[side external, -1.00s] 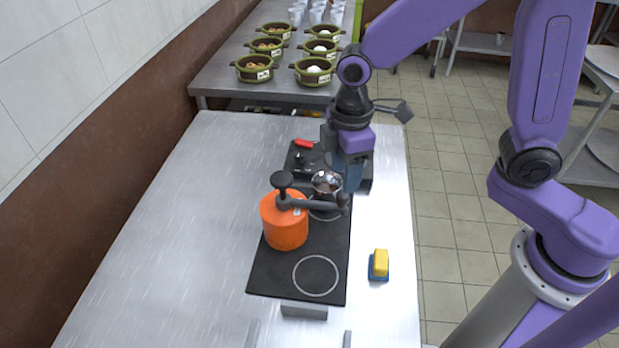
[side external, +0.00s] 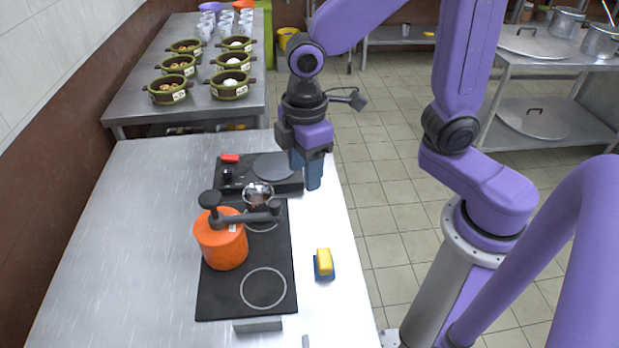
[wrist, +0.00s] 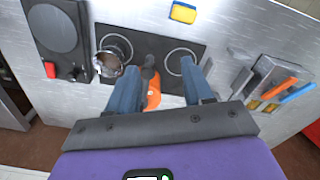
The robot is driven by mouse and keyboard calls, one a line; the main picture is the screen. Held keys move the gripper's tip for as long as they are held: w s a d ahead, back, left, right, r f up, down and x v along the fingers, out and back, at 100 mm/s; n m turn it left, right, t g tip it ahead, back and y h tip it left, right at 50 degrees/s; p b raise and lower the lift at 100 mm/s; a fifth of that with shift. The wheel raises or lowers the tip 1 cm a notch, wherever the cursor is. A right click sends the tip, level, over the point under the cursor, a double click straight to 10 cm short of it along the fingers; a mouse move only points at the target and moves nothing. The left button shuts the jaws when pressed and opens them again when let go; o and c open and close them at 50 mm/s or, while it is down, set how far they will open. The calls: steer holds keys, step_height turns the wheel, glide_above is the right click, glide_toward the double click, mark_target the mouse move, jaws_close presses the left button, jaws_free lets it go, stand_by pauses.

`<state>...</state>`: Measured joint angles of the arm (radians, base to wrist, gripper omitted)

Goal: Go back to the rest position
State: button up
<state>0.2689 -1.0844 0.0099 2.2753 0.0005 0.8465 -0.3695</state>
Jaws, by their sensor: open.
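My gripper (side external: 307,172) hangs over the right part of the steel worktop (side external: 120,235), beside the hob and holding nothing. Its two blue-grey fingers are apart in the wrist view (wrist: 160,78). An orange pot (side external: 222,248) with a dark knob and a dark bar on top stands on the black hob (side external: 220,295). In the wrist view, the fingers and dark top parts hide much of the orange pot (wrist: 153,97). A small shiny metal pot (side external: 258,193) stands behind it and also shows in the wrist view (wrist: 108,65).
A yellow sponge (side external: 324,262) on a blue base lies right of the hob. A black appliance with a round plate (side external: 275,167) stands behind the metal pot. Several green bowls (side external: 230,84) stand on the far counter. The worktop's left side is clear.

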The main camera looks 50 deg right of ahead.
steer(key=s+d, duration=0.4)
steer(key=s, duration=0.3)
steer(key=s+d+r+m, duration=0.1)
steer(key=s+d, duration=0.4)
steer(key=s, duration=0.2)
steer(key=shift+d+r, duration=0.25)
